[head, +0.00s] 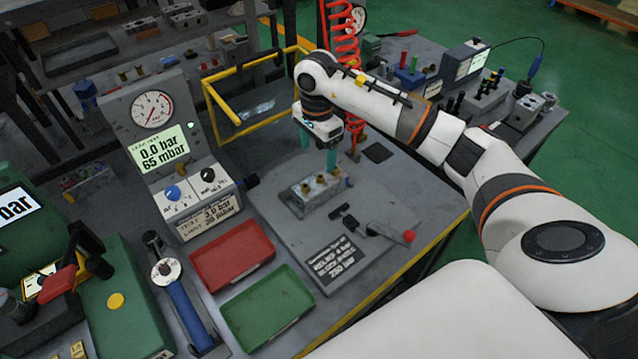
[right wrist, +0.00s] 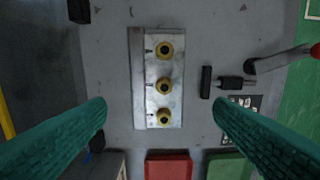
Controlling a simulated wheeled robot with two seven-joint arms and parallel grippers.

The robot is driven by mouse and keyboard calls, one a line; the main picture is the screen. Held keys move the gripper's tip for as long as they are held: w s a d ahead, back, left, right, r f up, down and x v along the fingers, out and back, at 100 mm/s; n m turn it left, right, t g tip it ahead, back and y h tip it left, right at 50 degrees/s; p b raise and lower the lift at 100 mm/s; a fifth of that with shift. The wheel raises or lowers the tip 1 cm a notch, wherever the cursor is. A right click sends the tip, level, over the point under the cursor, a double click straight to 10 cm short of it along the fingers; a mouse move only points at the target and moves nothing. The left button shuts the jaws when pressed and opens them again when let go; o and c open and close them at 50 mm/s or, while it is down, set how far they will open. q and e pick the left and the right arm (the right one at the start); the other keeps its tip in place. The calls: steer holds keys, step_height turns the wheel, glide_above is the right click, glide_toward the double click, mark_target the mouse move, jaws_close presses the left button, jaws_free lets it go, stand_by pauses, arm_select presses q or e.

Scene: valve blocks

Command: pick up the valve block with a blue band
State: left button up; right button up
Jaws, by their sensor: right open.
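A grey metal valve block (head: 311,194) with three brass fittings lies on the grey fixture plate (head: 285,225) of the test bench. In the right wrist view the same block (right wrist: 174,105) lies below the camera. I can make out no blue band on it. My right gripper (head: 319,152) is above the block, open and empty, with teal fingers pointing down. In the right wrist view the open fingers (right wrist: 160,107) stand on either side of the block, apart from it. My left gripper is not in view.
A red tray (head: 198,268) and a green tray (head: 233,318) lie in front of the gauge unit (head: 150,125). A red-tipped lever clamp (head: 385,231) is beside the block. Another metal block (head: 524,112) stands on the right-hand bench. A coiled red hose (head: 344,45) hangs behind my arm.

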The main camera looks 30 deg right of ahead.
mark_target(320, 176)
step_height(320, 176, down, 4)
steer(key=shift+f+p, duration=0.1)
steer(key=shift+p, duration=0.35)
steer(key=shift+s+f, duration=0.1)
steer(key=shift+f, duration=0.2)
steer(key=f, duration=0.1)
steer(key=f+p, duration=0.2)
steer(key=shift+s+d+f, duration=0.15)
steer(key=shift+s+f, duration=0.1)
steer(key=shift+f, duration=0.5)
steer(key=shift+w, duration=0.1)
steer(key=shift+c, duration=0.2)
steer(key=c, duration=1.5)
steer(key=shift+r, duration=0.1)
jaws_close()
steer(key=shift+w+d+r, duration=0.1)
